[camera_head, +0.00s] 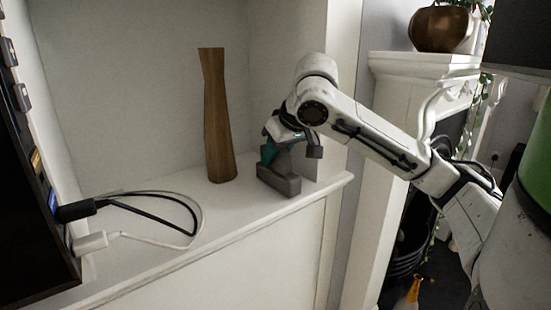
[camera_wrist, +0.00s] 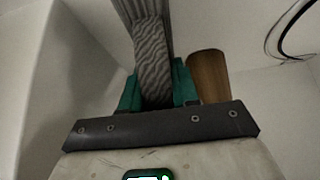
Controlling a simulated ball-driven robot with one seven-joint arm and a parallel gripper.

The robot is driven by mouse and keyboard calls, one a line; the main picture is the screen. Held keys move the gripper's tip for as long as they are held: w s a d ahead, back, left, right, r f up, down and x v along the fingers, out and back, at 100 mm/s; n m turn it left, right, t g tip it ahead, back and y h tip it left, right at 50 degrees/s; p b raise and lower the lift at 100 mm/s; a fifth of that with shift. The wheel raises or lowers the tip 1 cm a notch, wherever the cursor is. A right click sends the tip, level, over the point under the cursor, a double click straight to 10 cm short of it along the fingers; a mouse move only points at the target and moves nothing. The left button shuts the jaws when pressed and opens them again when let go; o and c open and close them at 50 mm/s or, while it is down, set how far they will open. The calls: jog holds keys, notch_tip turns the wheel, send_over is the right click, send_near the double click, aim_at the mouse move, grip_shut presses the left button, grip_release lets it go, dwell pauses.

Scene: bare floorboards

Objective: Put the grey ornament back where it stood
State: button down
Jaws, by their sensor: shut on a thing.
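The grey ornament (camera_head: 279,183) is at the right end of the white shelf, its dark blocky base at or just above the surface; I cannot tell if it touches. My gripper (camera_head: 268,154) comes down over it from above, its teal fingers shut on it. In the wrist view, the ornament (camera_wrist: 153,62) shows as a ridged grey piece between the teal fingers of my gripper (camera_wrist: 157,92). The part of the ornament inside the grip is partly hidden.
A tall wooden vase (camera_head: 218,120) stands just left of the ornament, and also shows in the wrist view (camera_wrist: 208,75). Black and white cables (camera_head: 150,205) lie on the shelf (camera_head: 225,207) further left. The shelf's front edge is close to the ornament.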

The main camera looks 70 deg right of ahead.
jog(key=shift+f, duration=0.25)
jog(key=c, duration=0.8)
grip_release()
jog(key=shift+c, duration=0.2)
jog(key=shift+s+r, duration=0.15)
jog(key=shift+r, duration=0.45)
jog(key=p+v, duration=0.3)
jog(key=v, duration=0.8)
jog(key=shift+a+p, duration=0.15)
jog(key=shift+p, duration=0.15)
jog(key=shift+s, duration=0.1)
